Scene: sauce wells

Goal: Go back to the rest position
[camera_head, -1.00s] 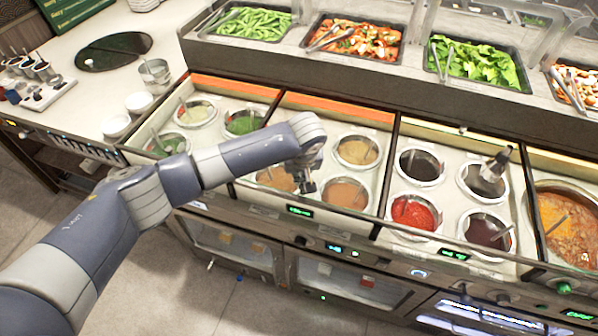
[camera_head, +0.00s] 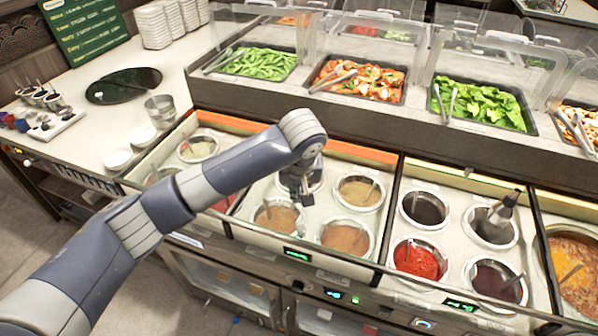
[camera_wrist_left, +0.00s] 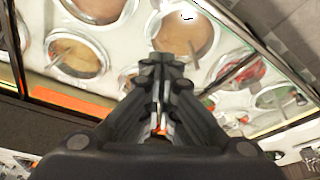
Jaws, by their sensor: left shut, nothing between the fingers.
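My left arm reaches in from the left in the head view. Its gripper (camera_head: 300,198) points down over the sauce wells, shut and empty. It hangs in front of a light well (camera_head: 314,178) and partly hides it, near a brown sauce well (camera_head: 278,217). In the left wrist view the dark fingers (camera_wrist_left: 165,65) are together, with sauce wells below and beyond them. My right gripper is not in the views.
Other wells hold tan sauce (camera_head: 345,237), red sauce (camera_head: 418,260) and dark sauce (camera_head: 425,208). A grey utensil (camera_head: 503,210) stands in another dark well. Food trays with tongs (camera_head: 340,78) line the raised shelf behind. A metal cup (camera_head: 160,110) stands on the left counter.

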